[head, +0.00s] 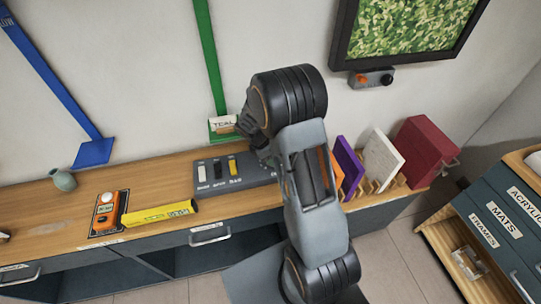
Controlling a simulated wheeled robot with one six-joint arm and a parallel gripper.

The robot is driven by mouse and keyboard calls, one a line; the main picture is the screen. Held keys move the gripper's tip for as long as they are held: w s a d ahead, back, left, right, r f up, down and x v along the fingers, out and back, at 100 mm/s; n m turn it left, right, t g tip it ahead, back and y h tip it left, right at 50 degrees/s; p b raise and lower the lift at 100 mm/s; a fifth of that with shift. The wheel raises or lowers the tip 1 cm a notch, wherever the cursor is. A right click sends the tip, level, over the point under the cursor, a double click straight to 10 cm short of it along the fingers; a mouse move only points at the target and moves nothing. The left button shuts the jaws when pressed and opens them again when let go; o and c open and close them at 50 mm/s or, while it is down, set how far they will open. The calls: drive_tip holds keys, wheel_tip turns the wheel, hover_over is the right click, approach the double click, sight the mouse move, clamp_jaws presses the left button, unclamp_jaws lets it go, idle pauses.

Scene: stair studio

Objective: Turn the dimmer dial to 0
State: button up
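I cannot tell for sure which control is the dimmer dial. A grey wall unit (371,78) under the framed picture has an orange part and a round black knob (386,79). Its setting is too small to read. A grey panel (208,187) on the counter carries several sliders or switches with labels; my arm hides its right part. My gripper (247,126) is at the end of my arm, in front of the wall, left of and below the wall unit. Its fingers are largely hidden by my wrist, and I see nothing held.
The wooden counter (40,206) holds a small vase (63,180), an orange device (106,211) and a yellow bar (158,212). Coloured panels (382,160) stand in a rack at right. A green strip (207,50) with a "TEAL" card (224,124) is beside my gripper. Drawers (495,225) stand far right.

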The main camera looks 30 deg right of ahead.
drive_tip(key=shift+o, duration=1.3)
drive_tip(key=s+v, duration=0.1)
drive_tip(key=v, duration=1.2)
drive_tip(key=shift+w+a+r, duration=0.2)
drive_tip(key=shift+w+r, duration=0.2)
drive_tip(key=shift+w, duration=0.1)
